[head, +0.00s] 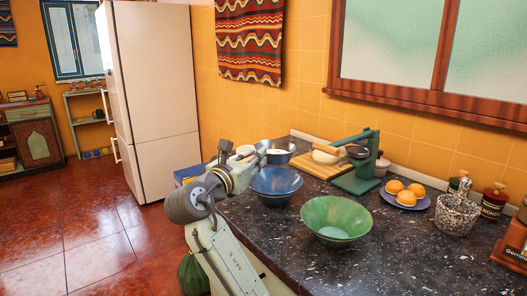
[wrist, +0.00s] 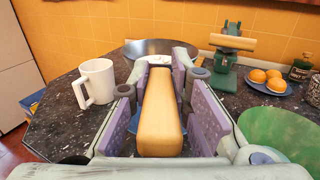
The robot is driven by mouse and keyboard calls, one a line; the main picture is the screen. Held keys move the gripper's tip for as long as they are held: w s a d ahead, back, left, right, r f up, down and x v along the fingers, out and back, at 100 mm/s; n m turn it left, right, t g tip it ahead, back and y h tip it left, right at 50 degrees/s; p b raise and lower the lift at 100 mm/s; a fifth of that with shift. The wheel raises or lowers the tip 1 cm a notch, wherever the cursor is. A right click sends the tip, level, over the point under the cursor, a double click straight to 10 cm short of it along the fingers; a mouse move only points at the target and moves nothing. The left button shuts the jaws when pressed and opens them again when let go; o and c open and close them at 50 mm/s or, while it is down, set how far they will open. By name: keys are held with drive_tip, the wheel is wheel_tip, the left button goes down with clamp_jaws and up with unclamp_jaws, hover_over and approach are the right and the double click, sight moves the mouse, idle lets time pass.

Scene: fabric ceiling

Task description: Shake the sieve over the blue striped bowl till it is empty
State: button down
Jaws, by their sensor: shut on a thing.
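My gripper (head: 243,160) is shut on a tan wooden handle (wrist: 160,115), which lies between its purple pads in the wrist view (wrist: 170,72). A round grey, dish-like thing (wrist: 160,48) shows beyond the handle's far end and looks like the sieve. In the head view, a grey round vessel (head: 280,158) with something white in it shows behind the blue bowl (head: 276,187); I cannot tell whether it is the sieve. The blue bowl stands on the counter just right of my gripper. Its stripes are too small to make out.
A green bowl (head: 336,220) stands at the front of the dark speckled counter (head: 400,245). Behind are a green stand (head: 362,165), a plate of oranges (head: 403,192), a speckled pot (head: 457,214) and bottles (head: 493,201). A white mug (wrist: 97,82) is left of my gripper.

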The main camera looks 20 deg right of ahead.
drive_tip(key=shift+w+d, duration=0.1)
drive_tip(key=shift+d, duration=0.05)
drive_tip(key=shift+f+b, duration=0.75)
drive_tip(key=shift+b, duration=0.1)
drive_tip(key=shift+f+b, duration=1.4)
